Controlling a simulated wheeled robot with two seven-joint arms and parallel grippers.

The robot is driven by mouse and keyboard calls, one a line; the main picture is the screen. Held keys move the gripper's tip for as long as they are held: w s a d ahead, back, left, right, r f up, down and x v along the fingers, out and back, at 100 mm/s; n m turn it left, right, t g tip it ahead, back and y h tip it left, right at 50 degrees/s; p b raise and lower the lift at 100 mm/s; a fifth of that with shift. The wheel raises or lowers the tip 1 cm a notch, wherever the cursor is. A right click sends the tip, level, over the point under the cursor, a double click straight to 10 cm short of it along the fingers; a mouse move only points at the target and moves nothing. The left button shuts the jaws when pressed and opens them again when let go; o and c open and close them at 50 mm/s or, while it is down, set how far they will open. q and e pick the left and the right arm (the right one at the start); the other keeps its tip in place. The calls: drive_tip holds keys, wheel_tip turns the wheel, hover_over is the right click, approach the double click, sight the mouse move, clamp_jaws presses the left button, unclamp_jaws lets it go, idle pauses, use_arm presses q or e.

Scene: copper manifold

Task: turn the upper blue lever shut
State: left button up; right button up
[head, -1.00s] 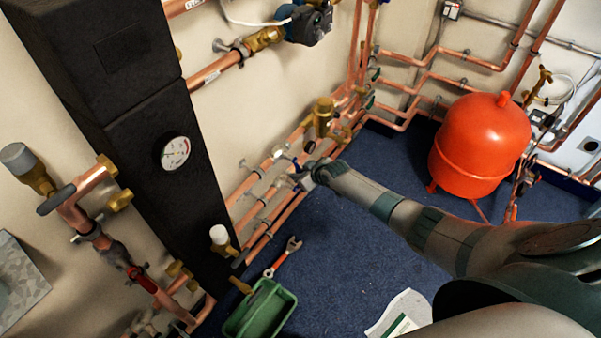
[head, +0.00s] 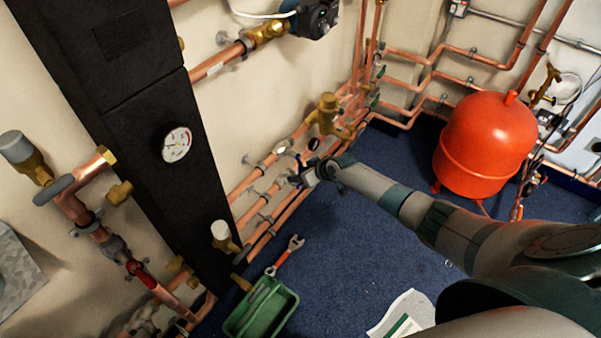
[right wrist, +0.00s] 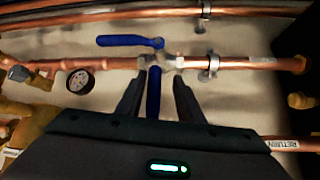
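Two blue levers show in the right wrist view. One blue lever (right wrist: 130,41) lies along the copper pipe (right wrist: 235,63), near its valve. The other blue lever (right wrist: 154,92) stands across the pipe, between the fingers of my right gripper (right wrist: 157,98). The fingers are apart, with a gap on each side of this lever. I cannot tell for sure which lever is the upper one. In the head view my right gripper (head: 300,173) is at the wall pipes, where it partly hides the levers. My left gripper is not in view.
A small black gauge (right wrist: 81,81) sits beside the pipe, and a pipe clip (right wrist: 209,67) holds it. A brass valve (head: 326,113) stands close to my right gripper. A green tray (head: 262,312) and a wrench (head: 286,256) lie on the blue floor. A red tank (head: 486,143) stands right.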

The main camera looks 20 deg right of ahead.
drive_tip(key=shift+w+d+r, duration=0.1)
drive_tip(key=shift+d+r, duration=0.05)
drive_tip(key=shift+d, duration=0.05)
